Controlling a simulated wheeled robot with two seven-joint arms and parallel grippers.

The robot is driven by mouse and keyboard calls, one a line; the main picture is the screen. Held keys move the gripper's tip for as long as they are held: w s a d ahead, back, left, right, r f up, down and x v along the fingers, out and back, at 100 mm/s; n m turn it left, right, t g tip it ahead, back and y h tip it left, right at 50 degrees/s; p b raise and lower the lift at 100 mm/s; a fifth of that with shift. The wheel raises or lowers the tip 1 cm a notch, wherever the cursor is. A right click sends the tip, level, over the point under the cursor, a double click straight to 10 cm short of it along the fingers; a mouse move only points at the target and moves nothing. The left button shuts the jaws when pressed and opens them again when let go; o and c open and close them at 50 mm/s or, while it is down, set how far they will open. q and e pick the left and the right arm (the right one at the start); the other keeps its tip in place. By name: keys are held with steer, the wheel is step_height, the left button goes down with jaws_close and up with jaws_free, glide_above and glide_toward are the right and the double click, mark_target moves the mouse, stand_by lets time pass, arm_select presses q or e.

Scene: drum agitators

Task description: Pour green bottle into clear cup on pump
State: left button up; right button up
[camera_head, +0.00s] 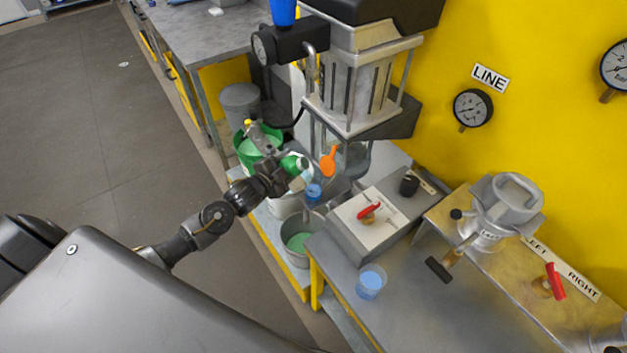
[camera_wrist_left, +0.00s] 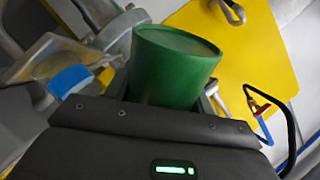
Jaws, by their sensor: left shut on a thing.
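My left gripper (camera_head: 285,168) is shut on a green bottle (camera_head: 295,164) beside the tall metal machine (camera_head: 350,85). In the left wrist view the bottle's round green end (camera_wrist_left: 175,68) stands up between the jaws (camera_wrist_left: 165,95); its mouth cannot be made out. A clear cup (camera_head: 370,283) with a blue tint stands upright on the grey bench, to the right of and apart from the bottle. A blue-topped thing (camera_head: 313,192) is just below the gripper. It is unclear which device is the pump. My right gripper is not in view.
An orange handle (camera_head: 330,160) hangs close right of the gripper. Buckets with green contents (camera_head: 301,243) stand below. A white-topped box with a red lever (camera_head: 368,211) and a metal device (camera_head: 490,215) are at right. The front grey bench (camera_head: 415,310) has clear room.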

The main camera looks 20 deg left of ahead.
arm_select(q)
steer(key=shift+a+f+m+y+b, duration=0.1)
steer(key=shift+a+m+y+b, duration=0.15)
steer(key=shift+m+y+b, duration=0.25)
stand_by(2.1)
steer(key=shift+a+r+m, duration=0.2)
steer(key=shift+r+m, duration=0.4)
steer(key=shift+m, duration=0.1)
stand_by(1.8)
steer(key=shift+d+r+m+y+p, duration=0.25)
steer(key=shift+r+m+y+p, duration=0.2)
steer(key=shift+p, duration=0.3)
stand_by(1.7)
steer(key=shift+f, duration=0.25)
steer(key=shift+a+f+n+h+b, duration=0.15)
steer(key=shift+f+n+h+b, duration=0.3)
steer(key=shift+f+n+b, duration=0.3)
steer(key=shift+d+r+n+h+p, duration=0.1)
steer(key=shift+d+n+h+p, duration=0.15)
steer(key=shift+n+p, duration=0.25)
